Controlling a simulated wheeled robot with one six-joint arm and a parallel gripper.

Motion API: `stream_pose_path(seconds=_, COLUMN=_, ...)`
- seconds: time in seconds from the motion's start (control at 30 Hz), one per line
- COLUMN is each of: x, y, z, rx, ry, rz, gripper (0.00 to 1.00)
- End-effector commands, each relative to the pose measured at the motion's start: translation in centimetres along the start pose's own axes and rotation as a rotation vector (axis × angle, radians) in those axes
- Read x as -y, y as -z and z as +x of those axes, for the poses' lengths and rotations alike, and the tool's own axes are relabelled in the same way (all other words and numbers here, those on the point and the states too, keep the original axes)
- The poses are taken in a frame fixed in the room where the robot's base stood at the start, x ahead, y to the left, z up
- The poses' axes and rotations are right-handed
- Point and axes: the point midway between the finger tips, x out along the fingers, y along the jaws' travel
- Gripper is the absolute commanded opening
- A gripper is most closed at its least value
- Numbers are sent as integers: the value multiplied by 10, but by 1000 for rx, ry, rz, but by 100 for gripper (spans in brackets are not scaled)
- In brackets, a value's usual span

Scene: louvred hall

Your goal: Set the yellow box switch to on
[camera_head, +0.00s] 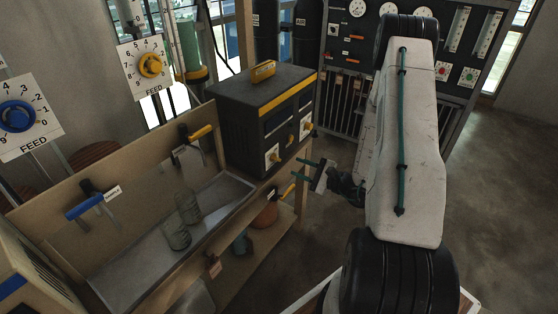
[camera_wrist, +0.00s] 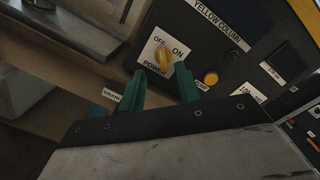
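The yellow box is a dark box (camera_head: 245,105) with a yellow stripe, on the bench in the head view. In the wrist view its face carries a "YELLOW COLUMN" label (camera_wrist: 218,24). Its yellow switch knob (camera_wrist: 163,56) sits on a white plate marked OFF, ON and POWER. The knob's upper end appears nearer OFF than ON. My gripper (camera_wrist: 162,72) is open and empty, its green fingers spread either side of the plate's lower part. I cannot tell whether they touch anything. In the head view my gripper (camera_head: 302,170) is close to the box's front.
A round yellow button (camera_wrist: 211,78) and a dark display (camera_wrist: 286,59) lie right of the switch. A bench trough (camera_head: 160,250) holds glass bottles (camera_head: 175,235), with a blue-handled tap (camera_head: 85,206) behind. A panel cabinet (camera_head: 350,60) stands behind. Open floor (camera_head: 500,220) lies right.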

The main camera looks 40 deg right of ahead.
Motion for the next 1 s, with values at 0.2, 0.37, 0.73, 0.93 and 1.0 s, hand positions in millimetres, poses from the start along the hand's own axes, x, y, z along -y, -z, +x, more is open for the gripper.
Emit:
stream_pose_path(seconds=0.2, x=-5, y=16, z=-3, rx=-44, ry=45, rz=-3, gripper=34)
stream_pose_path(seconds=0.37, x=-5, y=15, z=13, rx=-41, ry=42, rz=-4, gripper=34)
stream_pose_path(seconds=0.73, x=-1, y=18, z=64, rx=-41, ry=43, rz=-4, gripper=34)
stream_pose_path(seconds=0.93, x=0, y=20, z=85, rx=-45, ry=46, rz=-3, gripper=34)
stream_pose_path(seconds=1.0, x=1, y=20, z=84, rx=-45, ry=46, rz=-3, gripper=34)
